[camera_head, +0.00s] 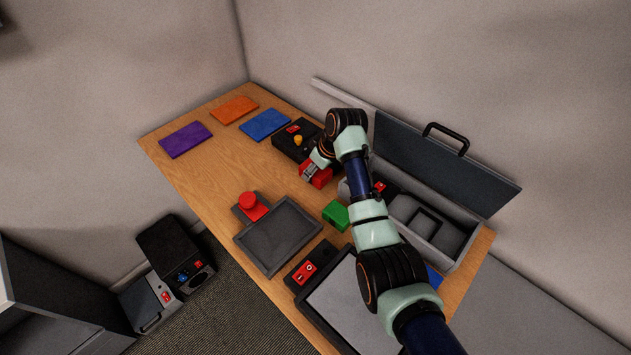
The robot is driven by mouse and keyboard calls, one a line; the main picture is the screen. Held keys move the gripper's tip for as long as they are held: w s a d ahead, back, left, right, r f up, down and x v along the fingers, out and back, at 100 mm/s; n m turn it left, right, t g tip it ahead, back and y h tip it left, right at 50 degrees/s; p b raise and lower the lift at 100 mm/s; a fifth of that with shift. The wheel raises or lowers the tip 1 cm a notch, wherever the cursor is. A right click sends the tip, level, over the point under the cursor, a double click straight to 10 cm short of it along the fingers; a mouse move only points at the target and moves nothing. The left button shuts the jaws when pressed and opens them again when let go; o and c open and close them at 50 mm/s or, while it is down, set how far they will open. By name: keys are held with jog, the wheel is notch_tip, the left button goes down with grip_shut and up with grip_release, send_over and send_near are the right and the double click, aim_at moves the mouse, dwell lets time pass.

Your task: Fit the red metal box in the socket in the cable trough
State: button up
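The red metal box (320,180) is right at the fingertips of my gripper (310,172), left of the cable trough. The fingers overlap the box, and the view is too small to tell whether they are closed on it or whether the box touches the table. The grey cable trough (470,240) stands along the table's right side with its dark lid (435,165) raised. Part of its inside shows dark and grey compartments and a small red part. My arm crosses in front of the trough's left side, and I cannot make out the socket clearly.
A green block (336,215) lies near the trough. A grey tray (278,238), a red button (250,203), a red switch (304,271) and a flat panel (342,300) are nearer. Purple (186,139), orange (235,110) and blue (265,124) mats lie beyond, beside a black control box (292,142).

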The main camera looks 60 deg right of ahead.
notch_tip(320, 180, up, 9)
jog(key=shift+r+p, duration=0.1)
jog(key=shift+p, duration=0.4)
